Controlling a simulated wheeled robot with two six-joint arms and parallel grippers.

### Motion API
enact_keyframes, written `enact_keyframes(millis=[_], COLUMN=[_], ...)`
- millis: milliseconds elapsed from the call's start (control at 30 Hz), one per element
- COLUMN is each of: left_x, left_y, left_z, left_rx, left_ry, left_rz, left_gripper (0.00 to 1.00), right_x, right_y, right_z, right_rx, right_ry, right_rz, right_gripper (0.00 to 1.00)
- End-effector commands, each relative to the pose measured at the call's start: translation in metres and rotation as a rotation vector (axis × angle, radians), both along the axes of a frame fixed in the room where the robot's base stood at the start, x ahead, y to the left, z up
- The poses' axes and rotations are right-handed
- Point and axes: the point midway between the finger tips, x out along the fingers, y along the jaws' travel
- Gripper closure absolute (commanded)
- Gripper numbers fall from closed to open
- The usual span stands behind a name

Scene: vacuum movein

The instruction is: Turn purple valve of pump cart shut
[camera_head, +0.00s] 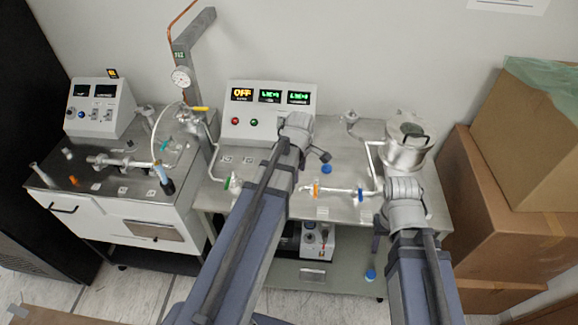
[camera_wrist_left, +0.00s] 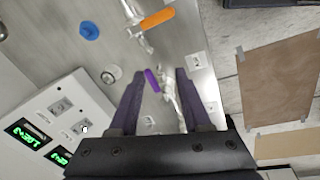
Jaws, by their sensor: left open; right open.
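The purple valve handle (camera_wrist_left: 152,80) is in the left wrist view, on a metal pipe line above the steel bench top. My left gripper (camera_wrist_left: 160,74) is open, with one dark finger on each side of the handle. I cannot tell whether either finger touches it. In the head view my left arm covers the purple valve and the left gripper. The pump cart (camera_head: 340,212) carries a valve with an orange handle (camera_head: 316,190) and one with a blue handle (camera_head: 360,194) to the right. My right gripper is hidden behind my right arm.
A control box (camera_head: 267,110) with lit displays stands at the back of the cart. A metal vessel (camera_head: 405,155) stands at the right. A second cart (camera_head: 115,205) is at the left, cardboard boxes (camera_head: 505,225) at the right.

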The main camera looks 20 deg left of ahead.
Motion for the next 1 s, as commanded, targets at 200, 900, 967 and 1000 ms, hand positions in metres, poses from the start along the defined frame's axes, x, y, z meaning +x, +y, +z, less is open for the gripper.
enact_keyframes(millis=[200, 900, 967, 1000], left_x=[0.015, 0.022, 0.023, 0.024], left_y=[0.039, 0.045, 0.045, 0.045], left_z=[0.014, -0.026, -0.034, -0.039], left_rx=[-0.042, -0.048, -0.048, -0.048], left_ry=[-0.046, -0.052, -0.052, -0.052], left_rz=[0.292, 0.327, 0.327, 0.327], left_gripper=[0.52, 0.52, 0.52, 0.52], right_x=[0.000, 0.000, 0.000, 0.000], right_y=[0.000, 0.000, 0.000, 0.000], right_z=[0.013, -0.027, -0.035, -0.041], right_rx=[0.000, -0.001, -0.001, -0.001], right_ry=[0.000, 0.000, 0.000, 0.000], right_rz=[-0.001, 0.006, 0.006, 0.006], right_gripper=[0.50, 0.50, 0.50, 0.50])
